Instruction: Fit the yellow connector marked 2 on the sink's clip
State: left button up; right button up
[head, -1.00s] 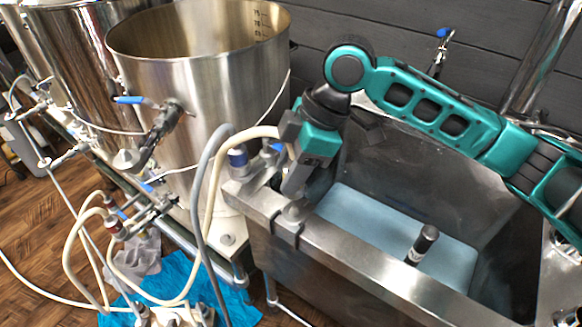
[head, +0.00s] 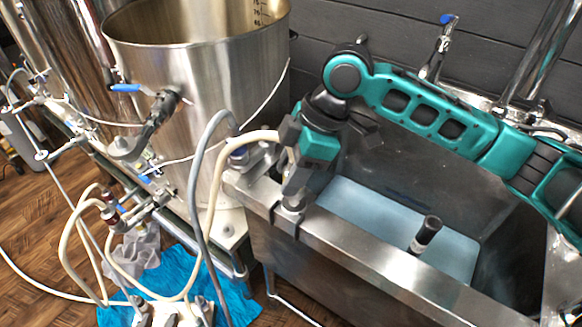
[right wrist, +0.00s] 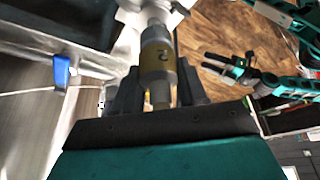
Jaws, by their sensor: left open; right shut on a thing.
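The yellow connector marked 2 (right wrist: 158,58) stands between the fingers of my right gripper (right wrist: 155,88), which is shut on it. Its far end meets a pale metal part (right wrist: 150,12) at the top of the right wrist view; I cannot tell whether it is seated. In the head view my right gripper (head: 294,188) points down at the clip (head: 286,220) on the sink's left rim corner and hides the connector. The sink (head: 375,262) is steel with pale blue liquid. My left gripper (right wrist: 222,68) is open and empty, apart from the connector, in the right wrist view.
A cream hose (head: 220,180) and a grey hose (head: 192,190) arch close to my right gripper. More fittings (head: 240,157) sit on the rim beside it. A large steel kettle (head: 205,75) stands left; a black-topped cylinder (head: 425,235) stands in the sink.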

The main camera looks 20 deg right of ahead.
jog(key=shift+p, duration=0.45)
jog(key=shift+f+b, duration=0.45)
jog(key=shift+f, duration=0.85)
dwell(0.4)
jog(key=o, duration=1.2)
jog(key=shift+o, duration=0.2)
jog(key=shift+d, duration=0.1)
